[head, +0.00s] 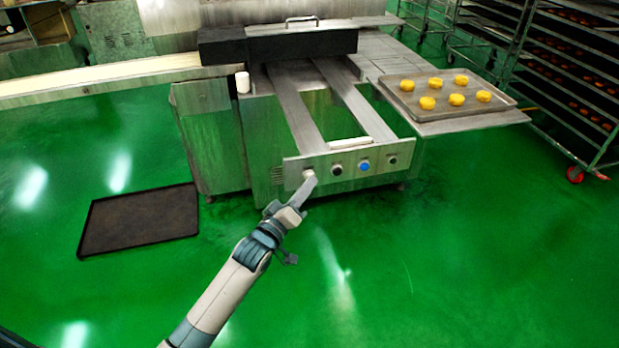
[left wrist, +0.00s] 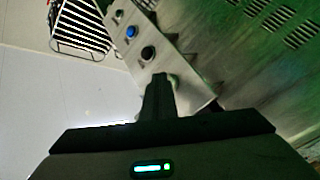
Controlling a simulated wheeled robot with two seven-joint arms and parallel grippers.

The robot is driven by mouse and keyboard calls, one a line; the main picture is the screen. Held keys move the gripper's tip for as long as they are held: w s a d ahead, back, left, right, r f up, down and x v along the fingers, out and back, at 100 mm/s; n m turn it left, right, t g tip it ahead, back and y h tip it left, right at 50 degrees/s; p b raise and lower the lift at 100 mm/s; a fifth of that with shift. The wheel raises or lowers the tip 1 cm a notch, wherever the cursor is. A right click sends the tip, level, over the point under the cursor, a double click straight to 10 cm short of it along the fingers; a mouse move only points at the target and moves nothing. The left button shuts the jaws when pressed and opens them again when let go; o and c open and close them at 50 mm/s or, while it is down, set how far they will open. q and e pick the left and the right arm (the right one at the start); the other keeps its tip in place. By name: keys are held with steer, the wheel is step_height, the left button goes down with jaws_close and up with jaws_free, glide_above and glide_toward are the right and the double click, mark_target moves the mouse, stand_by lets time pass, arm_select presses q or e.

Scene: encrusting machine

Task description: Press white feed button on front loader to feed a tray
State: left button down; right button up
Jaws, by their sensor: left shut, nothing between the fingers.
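The front loader (head: 289,175) has a metal front panel with a row of round buttons. The white feed button (head: 309,173) is at the left end of the row, partly covered by my gripper. My left gripper (head: 309,181) is shut and empty, with its fingertips at this button; I cannot tell whether they touch it or press it. In the left wrist view the shut fingers (left wrist: 158,82) point at the panel's near end, and a pale round shape shows just beside the tips. My right gripper is not in view.
A black button (head: 337,169), a blue button (head: 364,165) and another dark button (head: 392,161) sit to the right. A tray (head: 410,113) with several yellow pieces rests on the loader's right side. A dark tray (head: 140,221) lies on the green floor at left. Racks (head: 520,60) stand at right.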

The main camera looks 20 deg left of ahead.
arm_select(q)
steer(key=shift+s, duration=0.1)
steer(key=shift+s+d+p, duration=0.45)
steer(key=shift+s+p, duration=0.1)
steer(key=shift+p, duration=0.1)
